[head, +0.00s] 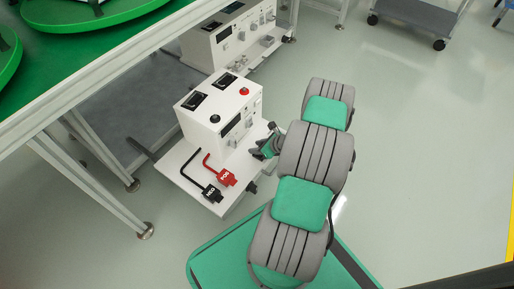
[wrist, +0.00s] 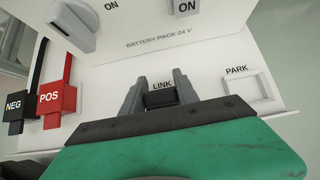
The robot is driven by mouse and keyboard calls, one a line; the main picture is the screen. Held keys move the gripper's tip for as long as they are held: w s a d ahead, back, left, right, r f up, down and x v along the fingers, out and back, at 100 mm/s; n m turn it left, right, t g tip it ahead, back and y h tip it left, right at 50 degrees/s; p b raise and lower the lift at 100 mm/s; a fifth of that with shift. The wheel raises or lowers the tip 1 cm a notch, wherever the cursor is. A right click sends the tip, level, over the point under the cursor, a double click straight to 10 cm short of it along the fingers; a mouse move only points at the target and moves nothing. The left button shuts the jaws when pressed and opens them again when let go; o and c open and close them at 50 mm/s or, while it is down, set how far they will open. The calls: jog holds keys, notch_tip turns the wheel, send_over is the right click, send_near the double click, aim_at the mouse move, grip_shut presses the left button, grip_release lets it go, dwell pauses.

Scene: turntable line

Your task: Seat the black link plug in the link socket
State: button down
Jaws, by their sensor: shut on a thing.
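My gripper (wrist: 160,96) is shut on the black link plug (wrist: 162,99), with one grey finger on each side of it in the wrist view. The plug is directly below the printed word LINK on the white panel. The link socket itself is hidden behind the plug and fingers, so I cannot tell whether the plug is in it or just in front. In the head view my gripper (head: 268,148) is at the right side of the white battery unit (head: 212,122), and the plug cannot be made out there.
An empty square PARK frame (wrist: 244,88) is right of the plug. The black NEG plug (wrist: 15,107) and red POS plug (wrist: 50,99) are at the left with their cables. A grey switch knob (wrist: 73,24) juts out above. A second white unit (head: 228,40) stands behind.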

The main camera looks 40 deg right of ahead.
jog(key=c, duration=0.9)
grip_release()
jog(key=shift+f, duration=0.1)
jog(key=shift+s+d+r+p, duration=0.1)
jog(key=shift+s+r+p, duration=0.05)
jog(key=shift+r+p, duration=0.25)
jog(key=p+v, duration=0.5)
jog(key=v, duration=0.6)
jog(key=w+a+r+n+g, duration=0.4)
jog(key=a+r+n+g, duration=0.1)
jog(key=a+r+n, duration=0.95)
jog(key=s+a+r+n+h, duration=0.1)
jog(key=s+a+r+n, duration=0.3)
jog(key=r+n, duration=0.1)
jog(key=s+a+r+n+g+h, duration=0.1)
jog(key=s+a+r+n, duration=0.3)
jog(key=r+n, duration=0.1)
jog(key=s+a+r+n, duration=0.4)
jog(key=s+r+n, duration=0.1)
jog(key=n, duration=0.2)
jog(key=shift+a+r+n+g+h, duration=0.25)
jog(key=shift+r+n+g+h, duration=0.05)
jog(key=shift+r+n+h, duration=0.1)
jog(key=shift+w, duration=0.1)
